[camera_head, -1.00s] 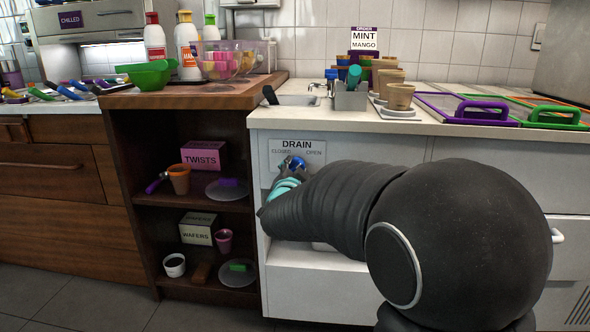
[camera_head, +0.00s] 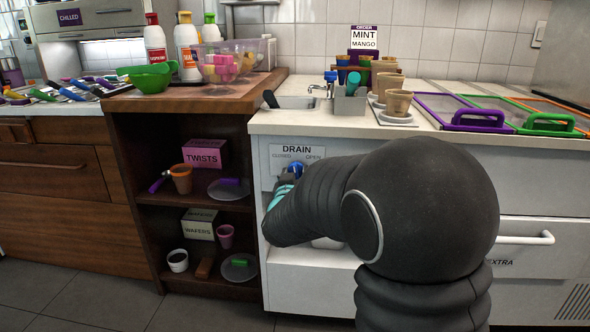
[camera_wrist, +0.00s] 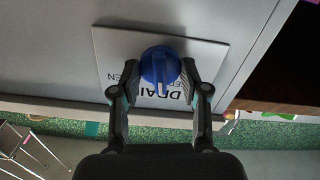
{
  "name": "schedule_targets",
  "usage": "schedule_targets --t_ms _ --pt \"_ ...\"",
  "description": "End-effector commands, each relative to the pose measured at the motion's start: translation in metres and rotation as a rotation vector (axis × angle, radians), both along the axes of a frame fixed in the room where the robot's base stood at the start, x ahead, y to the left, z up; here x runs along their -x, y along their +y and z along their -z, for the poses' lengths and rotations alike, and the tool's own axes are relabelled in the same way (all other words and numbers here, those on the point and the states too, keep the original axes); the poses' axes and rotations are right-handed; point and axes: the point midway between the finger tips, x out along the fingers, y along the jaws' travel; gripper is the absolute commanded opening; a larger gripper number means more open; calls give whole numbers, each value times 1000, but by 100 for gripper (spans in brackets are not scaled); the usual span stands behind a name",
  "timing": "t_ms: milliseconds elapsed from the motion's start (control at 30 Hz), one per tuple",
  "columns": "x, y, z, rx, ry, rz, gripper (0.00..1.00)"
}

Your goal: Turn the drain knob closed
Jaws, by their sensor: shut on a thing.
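The blue drain knob (camera_wrist: 159,66) sits on a white plate (camera_wrist: 105,50) lettered DRAIN. In the wrist view my gripper (camera_wrist: 160,75) has a finger on each side of the knob and is shut on it. A white mark on the knob points toward the bottom of that view. In the head view the plate (camera_head: 297,148) reads CLOSED at left and OPEN at right. The knob (camera_head: 296,168) shows there as a small blue patch beneath the plate's lettering. My arm hides much of the knob and the gripper from the head camera.
A dark wooden shelf (camera_head: 125,190) with cups and boxes stands left of the white cabinet (camera_head: 310,282). The counter above holds a sink (camera_head: 297,101), cups and purple and green framed trays (camera_head: 470,117). A drawer handle (camera_head: 525,239) sticks out at the right.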

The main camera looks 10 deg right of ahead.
Motion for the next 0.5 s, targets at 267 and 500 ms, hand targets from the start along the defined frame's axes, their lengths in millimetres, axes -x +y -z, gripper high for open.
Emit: schedule_targets --t_ms 267,500 --pt "-1 0 -4 245 78 0 10" --pt "-1 0 -3 419 133 -1 10"
